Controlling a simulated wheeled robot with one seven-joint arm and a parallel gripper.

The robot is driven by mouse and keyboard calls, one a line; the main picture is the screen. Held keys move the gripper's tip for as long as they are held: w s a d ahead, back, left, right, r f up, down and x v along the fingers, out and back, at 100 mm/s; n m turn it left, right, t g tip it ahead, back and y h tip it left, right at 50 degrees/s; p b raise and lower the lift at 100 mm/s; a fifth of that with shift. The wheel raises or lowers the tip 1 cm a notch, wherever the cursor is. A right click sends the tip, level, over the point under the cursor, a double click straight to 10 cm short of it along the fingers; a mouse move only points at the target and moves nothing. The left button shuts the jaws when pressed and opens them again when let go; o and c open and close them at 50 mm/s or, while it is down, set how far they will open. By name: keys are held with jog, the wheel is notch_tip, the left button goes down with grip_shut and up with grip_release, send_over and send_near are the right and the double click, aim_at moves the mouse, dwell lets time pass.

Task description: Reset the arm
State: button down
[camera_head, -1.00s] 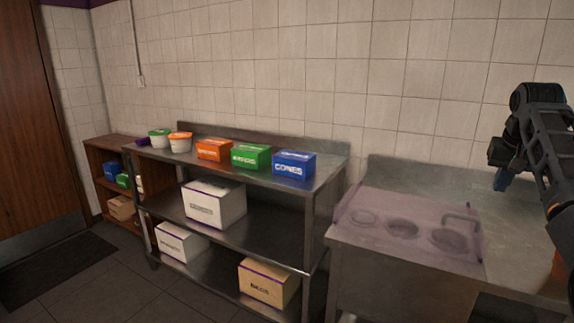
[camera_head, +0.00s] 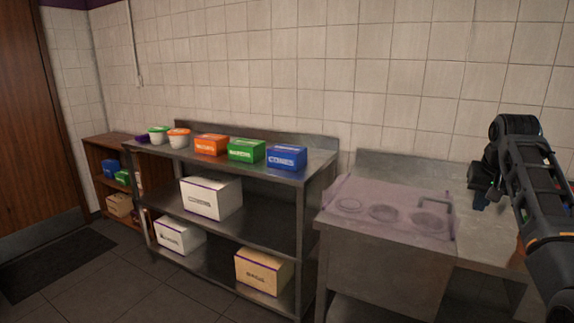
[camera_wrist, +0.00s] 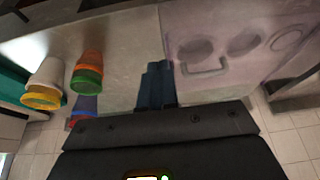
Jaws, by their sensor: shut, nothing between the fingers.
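My arm reaches in from the right edge in the head view, folded over the steel counter (camera_head: 480,240). My gripper (camera_head: 478,203) hangs at its end, pointing down, above the counter to the right of the clear lidded topping station (camera_head: 385,208). In the wrist view my gripper's blue fingers (camera_wrist: 156,84) are together with nothing between them. The station's lid with its handle (camera_wrist: 205,68) lies beside the fingers in that view, and I see no contact.
Stacked colored cups (camera_wrist: 88,72) and yellow-rimmed cups (camera_wrist: 45,85) stand on the counter in the wrist view. A steel shelf (camera_head: 318,170) at the left holds blue (camera_head: 286,157), green (camera_head: 246,150) and orange (camera_head: 211,144) boxes. Open floor lies at the lower left.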

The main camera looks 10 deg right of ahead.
jog(key=s+a+f+n+t, duration=0.1)
jog(key=s+a+f, duration=0.1)
jog(key=a+f, duration=0.35)
jog(key=s+a+f+t, duration=0.1)
jog(key=s+a+f, duration=0.2)
jog(key=f, duration=0.6)
jog(key=s+a+f+n+t, duration=0.1)
jog(key=s+a+f, duration=0.1)
jog(key=a+f, duration=0.35)
jog(key=s+a+f+n+t, duration=0.1)
jog(key=s+a+f, duration=0.35)
jog(key=s, duration=0.35)
jog(key=s+a+f+t, duration=0.1)
jog(key=s+a+f, duration=0.3)
jog(key=s+f, duration=0.3)
jog(key=s+a+r+n+t+y, duration=0.1)
jog(key=s+a+r, duration=0.25)
jog(key=s, duration=0.65)
jog(key=s+a+r+n+t, duration=0.15)
jog(key=s+a, duration=0.25)
jog(key=s, duration=0.6)
jog(key=s+a+r+t+y, duration=0.1)
jog(key=s+a+r+t, duration=0.1)
jog(key=s+r, duration=1.3)
notch_tip(320, 180, up, 2)
jog(key=shift+a+r+n+t, duration=0.15)
jog(key=shift+r+n+t, duration=0.1)
jog(key=shift+n+t, duration=0.25)
